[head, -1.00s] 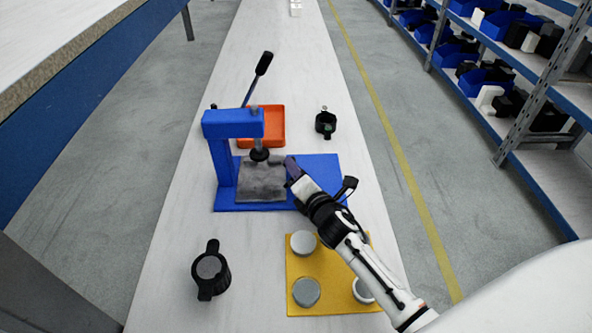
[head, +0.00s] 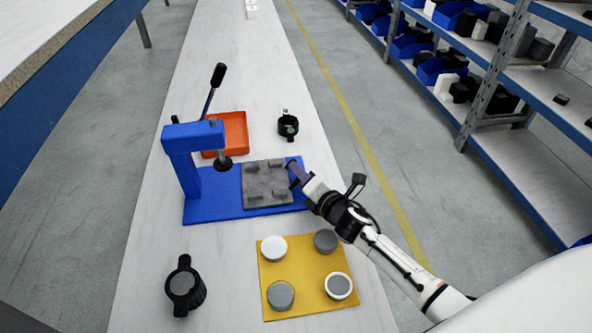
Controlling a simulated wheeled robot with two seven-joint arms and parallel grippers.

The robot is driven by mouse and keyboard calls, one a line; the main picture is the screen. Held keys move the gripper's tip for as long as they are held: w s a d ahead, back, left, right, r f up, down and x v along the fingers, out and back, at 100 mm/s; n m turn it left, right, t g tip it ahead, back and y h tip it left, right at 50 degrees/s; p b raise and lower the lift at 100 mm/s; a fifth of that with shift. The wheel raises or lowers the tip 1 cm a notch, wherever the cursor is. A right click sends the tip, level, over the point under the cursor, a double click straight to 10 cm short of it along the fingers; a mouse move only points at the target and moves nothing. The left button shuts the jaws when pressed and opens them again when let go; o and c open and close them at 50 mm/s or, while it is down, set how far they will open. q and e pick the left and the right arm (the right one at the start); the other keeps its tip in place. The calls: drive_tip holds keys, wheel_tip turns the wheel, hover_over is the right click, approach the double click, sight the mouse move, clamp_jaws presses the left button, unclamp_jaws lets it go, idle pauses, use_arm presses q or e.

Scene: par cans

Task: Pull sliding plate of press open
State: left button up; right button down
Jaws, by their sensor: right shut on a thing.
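The blue press (head: 192,138) stands on its blue base (head: 212,206) on the long white table. Its black lever (head: 213,88) points up and its ram (head: 223,161) hangs over the bare left part of the base. The grey sliding plate (head: 262,195) with several raised blocks lies on the right part of the base, clear of the ram. My right gripper (head: 294,174) is at the plate's right edge and is shut on it; the fingertips are partly hidden. My left gripper is not in view.
A yellow mat (head: 298,283) with several round grey and white discs lies in front of the press. A black part (head: 184,287) stands front left, another black part (head: 288,127) behind right. An orange tray (head: 232,133) sits behind the press.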

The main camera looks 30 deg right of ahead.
drive_tip(key=shift+d, duration=0.2)
drive_tip(key=c, duration=1.8)
unclamp_jaws()
drive_tip(key=shift+c, duration=0.2)
drive_tip(key=shift+s, duration=0.15)
drive_tip(key=v, duration=1)
drive_tip(key=shift+s+p, duration=0.1)
drive_tip(key=shift+p, duration=0.2)
